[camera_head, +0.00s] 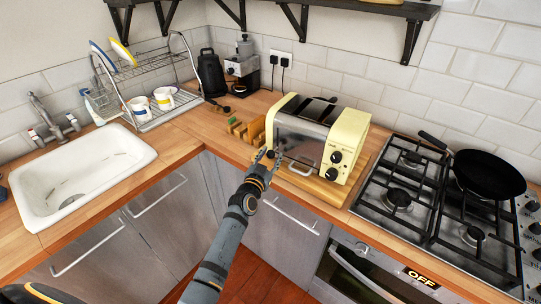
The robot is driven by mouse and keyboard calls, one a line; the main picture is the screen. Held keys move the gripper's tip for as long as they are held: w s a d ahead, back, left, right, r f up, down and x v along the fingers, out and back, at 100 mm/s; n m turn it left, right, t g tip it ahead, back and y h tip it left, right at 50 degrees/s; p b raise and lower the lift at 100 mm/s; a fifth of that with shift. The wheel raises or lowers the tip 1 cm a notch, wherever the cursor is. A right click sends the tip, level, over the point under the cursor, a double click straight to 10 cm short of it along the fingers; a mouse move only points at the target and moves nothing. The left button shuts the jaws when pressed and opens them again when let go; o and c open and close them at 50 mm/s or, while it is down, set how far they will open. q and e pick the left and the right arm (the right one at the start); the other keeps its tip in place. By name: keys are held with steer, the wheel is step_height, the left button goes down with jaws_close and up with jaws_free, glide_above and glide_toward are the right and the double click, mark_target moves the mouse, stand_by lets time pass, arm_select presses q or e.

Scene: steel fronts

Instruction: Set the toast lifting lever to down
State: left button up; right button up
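A cream-yellow toaster (350,137) with a shiny metal front stands on a wooden board on the counter, right of the corner. Two dark knobs, an upper one (336,157) and a lower one (331,174), show on its right end face. I cannot tell which of these, if either, is the lifting lever, or its position. My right gripper is out of view.
Wooden slats (250,131) stand just left of the toaster. A gas hob (398,199) with a black pan (488,174) is to the right. A white sink (80,175) and a dish rack (150,75) are left.

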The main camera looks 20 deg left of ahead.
arm_select(q)
steer(key=shift+r, duration=0.2)
steer(key=s, duration=1.2)
steer(key=shift+a, duration=0.35)
steer(key=shift+f, duration=0.1)
steer(key=s+a+f+g, duration=0.1)
steer(key=s+f+g, duration=0.25)
steer(key=f, duration=0.75)
steer(key=s+f+n+g, duration=0.15)
steer(key=s+f, duration=0.25)
steer(key=f, duration=0.7)
steer(key=s+a+f+m+g, duration=0.1)
steer(key=s+f+g, duration=0.25)
steer(key=f, duration=0.75)
steer(key=s+a+f+g, duration=0.2)
steer(key=s+f, duration=0.4)
steer(key=s, duration=0.5)
steer(key=s+a+f+n+g+y, duration=0.1)
steer(key=s+a+f+g, duration=0.1)
steer(key=s+f, duration=0.5)
steer(key=s+a+f+n+g, duration=0.1)
steer(key=s+f+g, duration=0.3)
steer(key=s, duration=1.2)
steer(key=shift+a+f+y, duration=0.2)
steer(key=shift+f, duration=0.45)
steer(key=shift+a+f+y, duration=0.2)
steer(key=shift+f, duration=0.45)
